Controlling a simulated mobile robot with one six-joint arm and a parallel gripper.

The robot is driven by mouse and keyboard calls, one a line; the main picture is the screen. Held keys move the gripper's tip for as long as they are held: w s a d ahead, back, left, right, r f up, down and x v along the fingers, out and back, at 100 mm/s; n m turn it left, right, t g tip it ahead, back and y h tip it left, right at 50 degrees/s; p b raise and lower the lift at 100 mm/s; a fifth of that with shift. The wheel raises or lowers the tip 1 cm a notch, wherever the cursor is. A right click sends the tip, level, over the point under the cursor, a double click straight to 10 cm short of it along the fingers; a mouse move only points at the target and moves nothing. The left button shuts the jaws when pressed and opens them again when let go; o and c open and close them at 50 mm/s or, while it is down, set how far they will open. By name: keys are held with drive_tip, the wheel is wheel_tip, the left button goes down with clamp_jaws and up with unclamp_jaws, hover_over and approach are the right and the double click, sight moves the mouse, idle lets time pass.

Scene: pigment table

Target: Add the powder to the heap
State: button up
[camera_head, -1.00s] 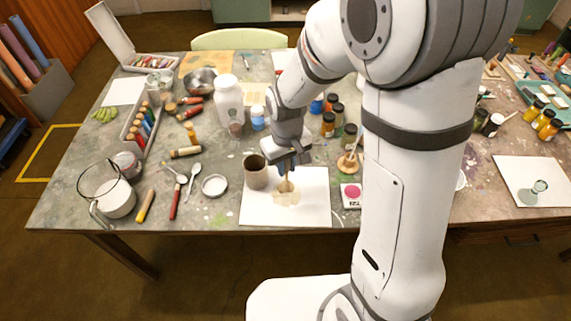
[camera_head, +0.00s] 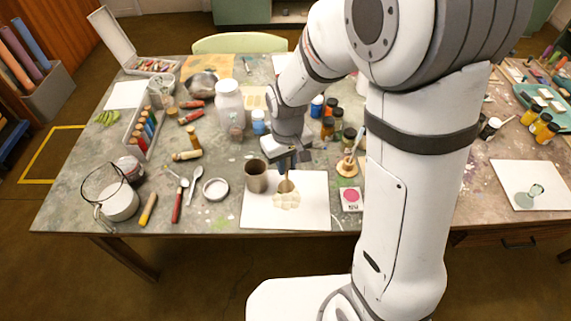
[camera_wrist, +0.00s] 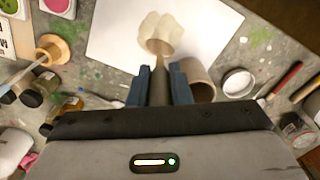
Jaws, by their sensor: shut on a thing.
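A pale cream heap of powder (camera_head: 286,201) lies in lumps on a white sheet (camera_head: 312,212) near the table's front edge. It also shows at the top of the wrist view (camera_wrist: 160,27). My gripper (camera_head: 287,160) is over the sheet, its blue fingers shut on the handle of a brown scoop (camera_wrist: 159,88). The scoop points down, with its tan bowl (camera_head: 286,186) at the heap's near side in the wrist view. I cannot tell whether the bowl touches the heap or holds powder. A brown-grey cup (camera_head: 256,180) stands just left of the scoop.
A round white lid (camera_head: 215,189), a spoon (camera_head: 193,178) and a red-handled tool (camera_head: 176,205) lie left of the sheet. A pink pigment card (camera_head: 350,199) and a wooden brush holder (camera_head: 347,168) stand right. Jars (camera_head: 327,129) and a white bottle (camera_head: 229,104) stand behind.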

drive_tip(key=shift+r+p, duration=1.4)
drive_tip(key=shift+r, duration=0.9)
